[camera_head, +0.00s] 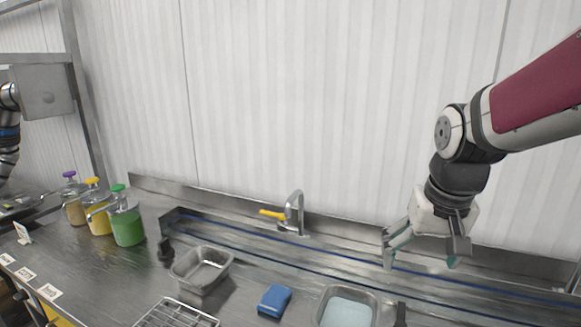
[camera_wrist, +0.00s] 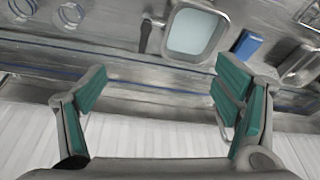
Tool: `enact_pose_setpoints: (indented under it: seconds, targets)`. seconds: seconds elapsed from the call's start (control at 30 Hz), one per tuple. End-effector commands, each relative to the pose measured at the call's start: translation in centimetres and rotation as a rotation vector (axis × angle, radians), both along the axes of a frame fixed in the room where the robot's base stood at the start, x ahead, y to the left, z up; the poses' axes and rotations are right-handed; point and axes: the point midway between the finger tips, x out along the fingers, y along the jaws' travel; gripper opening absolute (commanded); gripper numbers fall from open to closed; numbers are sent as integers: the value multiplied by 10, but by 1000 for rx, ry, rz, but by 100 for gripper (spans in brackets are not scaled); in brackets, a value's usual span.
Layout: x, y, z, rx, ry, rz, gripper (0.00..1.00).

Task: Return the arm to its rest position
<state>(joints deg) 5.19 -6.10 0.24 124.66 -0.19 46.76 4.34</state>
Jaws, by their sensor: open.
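My gripper (camera_head: 421,257) hangs from my arm at the right of the head view, in front of the corrugated wall and above the steel counter. Its fingers are apart and nothing is between them. In the wrist view my gripper (camera_wrist: 160,95) shows two green-padded fingers spread wide. Beyond them lies the metal counter with a pan of pale bluish content (camera_wrist: 192,36), apart from the fingers.
The steel counter (camera_head: 110,275) holds an empty metal pan (camera_head: 201,268), a blue sponge-like block (camera_head: 274,300), a wire rack (camera_head: 176,316) and a faucet (camera_head: 296,210). Several capped bottles, one green (camera_head: 127,226), stand at left.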

Motion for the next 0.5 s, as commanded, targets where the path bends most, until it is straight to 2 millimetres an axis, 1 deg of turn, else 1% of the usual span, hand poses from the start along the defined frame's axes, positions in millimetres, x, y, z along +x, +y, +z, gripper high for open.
enact_pose_setpoints:
  seconds: [0.03, 0.2, 0.3, 0.4, 0.5]
  targets:
    - [-16, 5, 12, -3, -28, 15, 83]
    - [-64, 17, 36, -15, -99, 64, 83]
    - [-93, 23, 45, -20, -139, 90, 83]
    - [-118, 28, 49, -26, -177, 116, 83]
    - [-138, 31, 49, -30, -205, 135, 83]
